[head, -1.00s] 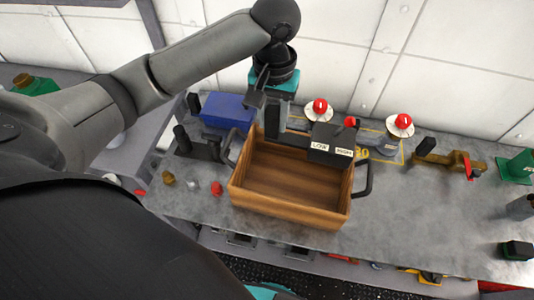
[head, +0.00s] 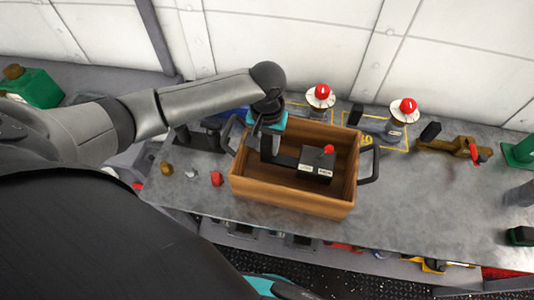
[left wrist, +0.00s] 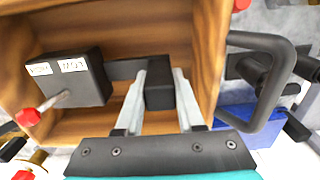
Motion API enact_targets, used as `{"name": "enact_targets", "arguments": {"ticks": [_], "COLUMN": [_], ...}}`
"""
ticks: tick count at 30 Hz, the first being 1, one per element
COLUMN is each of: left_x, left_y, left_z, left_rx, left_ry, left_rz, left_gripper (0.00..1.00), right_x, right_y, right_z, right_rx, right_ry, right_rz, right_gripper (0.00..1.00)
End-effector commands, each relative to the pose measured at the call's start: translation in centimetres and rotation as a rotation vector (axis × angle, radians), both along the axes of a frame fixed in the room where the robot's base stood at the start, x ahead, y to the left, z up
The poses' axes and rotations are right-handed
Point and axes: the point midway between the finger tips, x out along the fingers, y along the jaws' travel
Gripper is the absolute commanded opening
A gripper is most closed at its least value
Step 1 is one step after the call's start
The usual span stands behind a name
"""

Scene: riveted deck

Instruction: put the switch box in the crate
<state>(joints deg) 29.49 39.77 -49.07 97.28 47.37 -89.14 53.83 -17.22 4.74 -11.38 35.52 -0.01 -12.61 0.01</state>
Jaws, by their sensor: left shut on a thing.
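The switch box (head: 316,168) is a black box with white labels and a red-tipped lever. A dark bar runs from it to my left gripper (head: 268,150). The wooden crate (head: 290,204) stands on the grey bench with a black handle at each end. In the left wrist view, my left gripper (left wrist: 158,88) is shut on the black end of the bar, and the switch box (left wrist: 75,82) is off to the left. My right gripper is out of view.
Two red-topped round fixtures (head: 320,96) stand behind the crate. A brass valve piece (head: 450,147) lies to the right, with green things beyond it. Small brass, grey and red knobs (head: 216,178) are left of the crate. A blue box (left wrist: 245,118) sits beside the crate's handle.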

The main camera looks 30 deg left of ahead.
Motion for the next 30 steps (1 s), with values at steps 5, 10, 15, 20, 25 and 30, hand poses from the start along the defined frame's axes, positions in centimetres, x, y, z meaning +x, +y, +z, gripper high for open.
{"name": "enact_targets", "arguments": {"ticks": [5,10,15,20,25,30], "left_x": [-0.1,0.0,0.0,0.0,-0.1,-0.1], "left_y": [-0.1,-0.1,-0.1,-0.1,0.0,0.0], "left_z": [-2.8,-4.0,-4.0,-4.2,-4.3,-4.3], "left_rx": [-0.002,-0.001,-0.002,-0.001,0.001,0.001], "left_ry": [0.003,0.000,0.000,0.000,0.001,0.001], "left_rz": [0.001,-0.001,-0.001,-0.001,-0.001,-0.001], "left_gripper": [0.00,0.00,0.00,0.00,0.54,0.67], "right_x": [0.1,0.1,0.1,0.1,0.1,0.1], "right_y": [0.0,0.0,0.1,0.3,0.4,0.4], "right_z": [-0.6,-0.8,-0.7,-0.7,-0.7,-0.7], "right_rx": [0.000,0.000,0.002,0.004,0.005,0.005], "right_ry": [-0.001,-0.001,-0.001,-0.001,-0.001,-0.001], "right_rz": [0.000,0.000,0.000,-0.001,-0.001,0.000], "right_gripper": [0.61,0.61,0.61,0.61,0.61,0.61]}}
